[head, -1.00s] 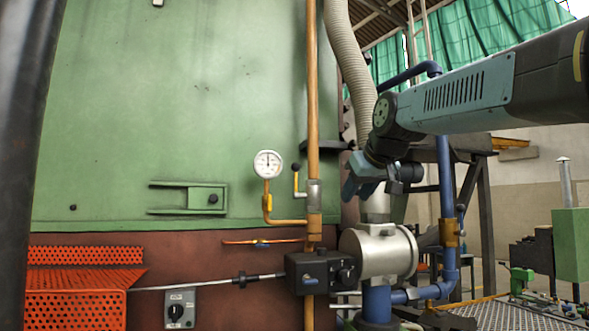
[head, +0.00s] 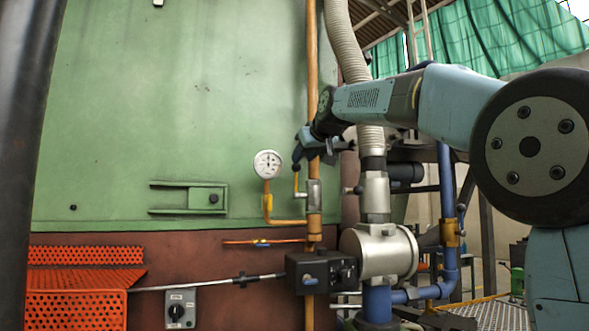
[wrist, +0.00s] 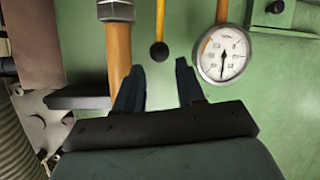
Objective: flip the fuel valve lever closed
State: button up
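The valve lever (head: 296,183) is a thin yellow stem with a black knob, standing upright beside a metal valve body (head: 314,193) on the orange pipe. In the wrist view the lever's black knob (wrist: 159,51) shows just beyond the fingertips, roughly midway between them, with the picture turned about upside down. My gripper (wrist: 158,78) is open, with its two dark fingers apart and nothing held.
A round pressure gauge (head: 267,164) stands just left of the lever, and also shows close to one finger in the wrist view (wrist: 222,53). The orange pipe (head: 313,90) runs vertically close on the right. A black control box (head: 320,272) sits below. The green wall (head: 180,100) is behind.

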aim_at(295, 166)
jog(key=x, duration=0.7)
jog(key=shift+w, duration=0.1)
jog(key=shift+c, duration=0.4)
grip_shut()
jog(key=shift+a, duration=0.15)
jog(key=shift+f, duration=0.1)
